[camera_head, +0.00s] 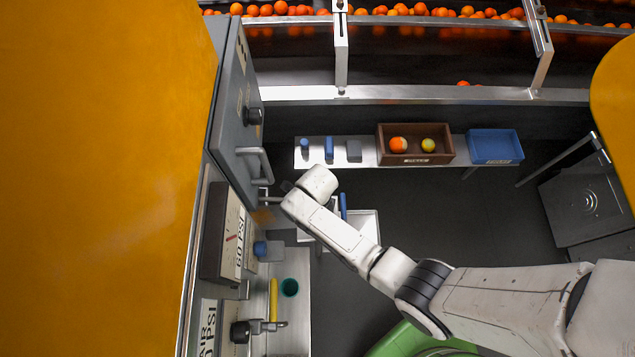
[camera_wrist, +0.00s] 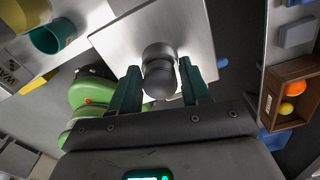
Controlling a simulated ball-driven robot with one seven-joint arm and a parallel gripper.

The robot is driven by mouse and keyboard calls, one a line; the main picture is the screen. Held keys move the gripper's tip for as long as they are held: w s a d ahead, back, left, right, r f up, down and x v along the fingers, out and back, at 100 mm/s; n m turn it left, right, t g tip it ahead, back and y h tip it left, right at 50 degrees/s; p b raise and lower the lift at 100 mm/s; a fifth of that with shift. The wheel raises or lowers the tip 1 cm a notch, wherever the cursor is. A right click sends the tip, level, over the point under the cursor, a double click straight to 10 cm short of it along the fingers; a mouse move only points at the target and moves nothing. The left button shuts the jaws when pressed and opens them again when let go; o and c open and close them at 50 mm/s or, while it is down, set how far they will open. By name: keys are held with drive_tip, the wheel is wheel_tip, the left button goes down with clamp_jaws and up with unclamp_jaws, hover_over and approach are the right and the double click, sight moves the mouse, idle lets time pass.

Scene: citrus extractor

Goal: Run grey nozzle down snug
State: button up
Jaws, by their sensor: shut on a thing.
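The grey nozzle (camera_wrist: 160,58) shows in the wrist view as a rounded dark grey piece with a ball-like near end. My gripper (camera_wrist: 159,80) has its two dark green fingers on either side of it and is shut on it. Behind the nozzle is a pale square plate (camera_wrist: 112,35). How the nozzle's far end meets its seat is hidden, so I cannot tell how snug it is. In the head view my wrist is beside the grey machine front (camera_head: 232,100), and my arm covers the gripper and nozzle.
A brown box (camera_head: 447,143) with an orange and a yellow ball stands on the back shelf, beside a blue bin (camera_head: 494,147). A teal cup (camera_head: 289,288) and a yellow rod (camera_head: 273,298) are at the lower left.

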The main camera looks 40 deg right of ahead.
drive_tip(key=shift+m, duration=0.9)
drive_tip(key=shift+s, duration=0.1)
drive_tip(key=o, duration=0.4)
drive_tip(key=shift+o, duration=0.2)
drive_tip(key=shift+n, duration=0.9)
drive_tip(key=shift+n, duration=0.9)
drive_tip(key=shift+n, duration=0.8)
